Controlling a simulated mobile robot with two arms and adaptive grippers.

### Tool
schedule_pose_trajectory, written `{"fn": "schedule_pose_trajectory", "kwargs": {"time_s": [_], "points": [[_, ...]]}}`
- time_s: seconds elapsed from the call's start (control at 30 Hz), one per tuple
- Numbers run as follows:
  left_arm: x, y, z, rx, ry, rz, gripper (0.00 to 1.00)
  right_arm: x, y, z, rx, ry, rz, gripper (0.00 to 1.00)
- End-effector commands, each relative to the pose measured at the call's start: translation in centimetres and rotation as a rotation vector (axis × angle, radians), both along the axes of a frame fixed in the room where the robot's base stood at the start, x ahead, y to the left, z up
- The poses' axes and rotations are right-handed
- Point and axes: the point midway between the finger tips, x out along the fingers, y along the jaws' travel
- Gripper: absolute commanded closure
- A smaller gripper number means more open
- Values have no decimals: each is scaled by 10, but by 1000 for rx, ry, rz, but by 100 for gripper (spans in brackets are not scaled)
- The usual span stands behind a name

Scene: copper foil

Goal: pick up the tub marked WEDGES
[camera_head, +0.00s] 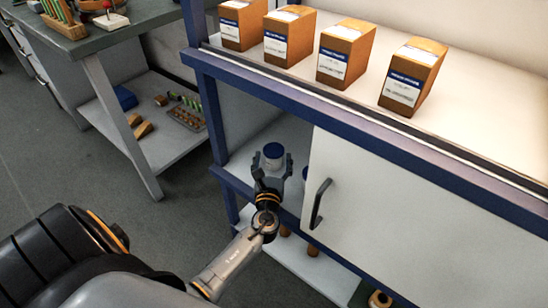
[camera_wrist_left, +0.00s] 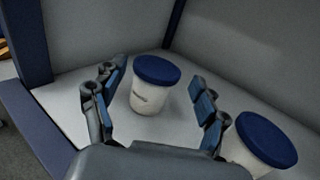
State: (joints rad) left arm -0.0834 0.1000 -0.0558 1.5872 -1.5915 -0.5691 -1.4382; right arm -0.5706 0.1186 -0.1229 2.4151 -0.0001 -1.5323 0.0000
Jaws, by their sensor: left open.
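A white tub with a dark blue lid (camera_head: 273,156) stands upright on the shelf inside the open left part of the cabinet. In the left wrist view, this tub (camera_wrist_left: 152,92) is between the fingers of my left gripper, with dark lettering too small to read surely. My left gripper (camera_head: 272,168) is open, with a finger on either side of the tub and visible gaps. A second blue-lidded tub (camera_wrist_left: 262,145) stands to the right, outside the right finger. In the head view only a sliver of it (camera_head: 305,173) shows beside the door. My right gripper is not in view.
A white sliding door (camera_head: 400,215) with a dark handle (camera_head: 319,204) covers the cabinet right of the gripper. A blue upright (camera_wrist_left: 25,45) borders the opening. Several orange boxes (camera_head: 345,52) stand on the top. A grey workbench (camera_head: 100,35) is at the left, with floor between.

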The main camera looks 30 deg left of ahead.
Motion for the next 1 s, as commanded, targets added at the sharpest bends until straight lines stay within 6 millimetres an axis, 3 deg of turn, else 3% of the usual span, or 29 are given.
{"fn": "schedule_pose_trajectory", "kwargs": {"time_s": [0.1, 0.3, 0.63, 0.97, 1.0], "points": [[19, 10, -1, -1, 0, 0, 26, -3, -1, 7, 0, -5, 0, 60], [32, 18, 0, -3, -1, 1, 26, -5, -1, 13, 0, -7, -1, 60], [70, 40, -6, -3, -1, 1, 26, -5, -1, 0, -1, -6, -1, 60], [76, 44, -5, -4, -1, 1, 26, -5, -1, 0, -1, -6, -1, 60], [76, 44, -5, -4, -1, 1, 33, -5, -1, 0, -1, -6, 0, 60]]}}
